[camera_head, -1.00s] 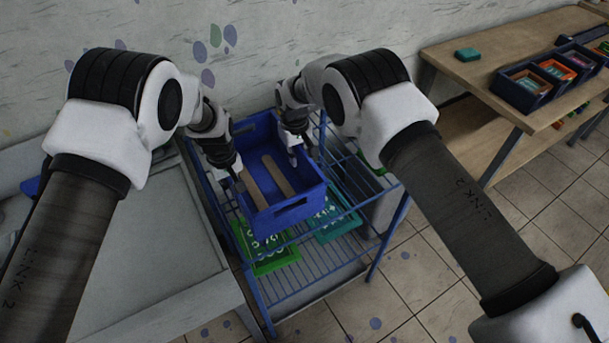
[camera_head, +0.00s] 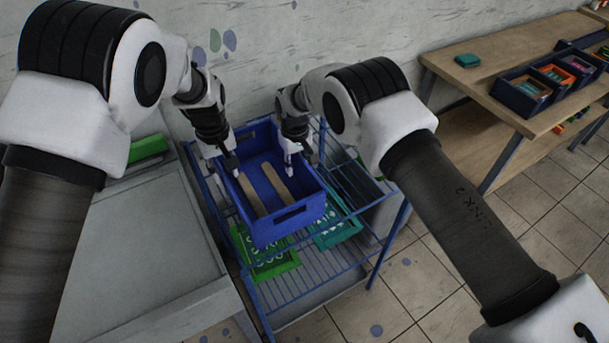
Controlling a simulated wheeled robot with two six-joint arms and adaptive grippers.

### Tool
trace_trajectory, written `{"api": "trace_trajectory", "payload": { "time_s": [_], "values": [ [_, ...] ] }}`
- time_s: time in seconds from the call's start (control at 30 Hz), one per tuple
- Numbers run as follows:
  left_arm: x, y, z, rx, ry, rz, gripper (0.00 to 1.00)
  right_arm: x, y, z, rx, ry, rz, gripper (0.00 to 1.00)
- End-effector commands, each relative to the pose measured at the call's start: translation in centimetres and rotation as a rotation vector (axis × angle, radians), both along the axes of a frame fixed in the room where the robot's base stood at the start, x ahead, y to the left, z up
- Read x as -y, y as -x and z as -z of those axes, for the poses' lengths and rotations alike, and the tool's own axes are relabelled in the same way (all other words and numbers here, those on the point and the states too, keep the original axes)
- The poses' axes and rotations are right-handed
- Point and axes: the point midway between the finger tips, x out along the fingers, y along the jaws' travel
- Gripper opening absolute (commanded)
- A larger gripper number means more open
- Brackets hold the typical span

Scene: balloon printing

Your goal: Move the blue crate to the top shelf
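The blue crate (camera_head: 278,231) sits at the top level of a blue wire rack (camera_head: 352,198), with two tan strips lying in it. My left gripper (camera_head: 236,172) is at the crate's left wall, pointing down. My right gripper (camera_head: 290,160) is over the inside of the crate near its back right part. The fingers of both are small and dark here, so I cannot tell whether either is open or grips a wall.
A green crate (camera_head: 268,262) and a teal crate (camera_head: 337,232) are on the rack's lower level. A grey table (camera_head: 150,240) stands left of the rack. A wooden table (camera_head: 500,65) with a dark blue divided bin (camera_head: 522,97) is at the right. Tiled floor is open in front.

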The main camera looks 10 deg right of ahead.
Motion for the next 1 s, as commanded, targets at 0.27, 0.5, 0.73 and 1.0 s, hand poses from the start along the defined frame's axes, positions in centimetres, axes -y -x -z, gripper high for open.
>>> {"api": "trace_trajectory", "payload": {
  "time_s": [0.27, 0.5, 0.73, 1.0],
  "values": [
    [0.0, 0.0, -2.3, -0.001, 0.000, 0.000, 0.31, 0.0, -0.1, -1.0, 0.002, 0.000, 0.000, 0.31],
    [0.0, 0.0, -2.3, -0.001, 0.000, -0.001, 0.31, 0.0, 0.0, -6.5, 0.004, 0.001, 0.000, 0.31],
    [0.0, 0.0, -2.2, -0.001, 0.000, -0.001, 0.31, 0.0, 0.1, -11.2, 0.002, 0.000, 0.000, 0.31],
    [0.0, 0.0, -2.2, -0.001, 0.000, -0.001, 0.31, 0.0, 0.1, -12.1, 0.001, 0.000, 0.000, 0.31]
  ]
}}
